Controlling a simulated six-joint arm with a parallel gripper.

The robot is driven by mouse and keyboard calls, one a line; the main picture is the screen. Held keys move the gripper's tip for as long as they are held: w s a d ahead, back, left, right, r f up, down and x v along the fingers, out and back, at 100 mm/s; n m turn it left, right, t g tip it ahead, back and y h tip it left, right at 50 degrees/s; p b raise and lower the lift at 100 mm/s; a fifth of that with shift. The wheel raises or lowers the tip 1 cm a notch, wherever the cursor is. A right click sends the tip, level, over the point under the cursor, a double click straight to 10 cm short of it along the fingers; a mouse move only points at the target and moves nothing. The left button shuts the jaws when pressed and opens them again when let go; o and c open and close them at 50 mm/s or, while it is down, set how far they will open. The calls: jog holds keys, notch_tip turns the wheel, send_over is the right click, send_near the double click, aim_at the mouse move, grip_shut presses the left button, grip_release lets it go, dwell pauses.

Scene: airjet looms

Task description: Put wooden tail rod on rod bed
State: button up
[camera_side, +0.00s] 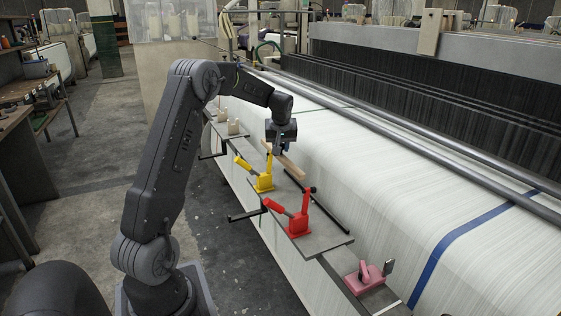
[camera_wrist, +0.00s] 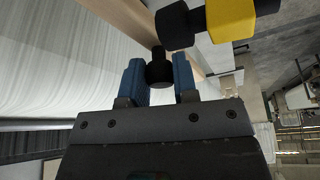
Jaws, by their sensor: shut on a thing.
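The wooden tail rod (camera_side: 287,160) is a light brown bar under my gripper (camera_side: 280,146) in the side view, slanting down to the right beside the yellow clamp. In the wrist view the rod (camera_wrist: 122,12) runs diagonally behind my gripper (camera_wrist: 158,75). Its blue fingers stand either side of a black knob (camera_wrist: 159,68) that overlaps the rod and seems joined to it. The likely rod bed is the narrow grey plate (camera_side: 325,242) along the loom's edge. I cannot tell whether the rod touches it.
A yellow clamp (camera_side: 263,182) stands close by the rod; its black and yellow parts (camera_wrist: 232,20) nearly meet the knob in the wrist view. A red clamp (camera_side: 299,222) and pink clamp (camera_side: 366,279) stand nearer the camera. White cloth (camera_side: 370,190) slopes on the right.

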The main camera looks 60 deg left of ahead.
aim_at(280, 159)
jog(key=shift+f, duration=2.35)
jog(key=shift+f, duration=0.15)
jog(key=o, duration=1)
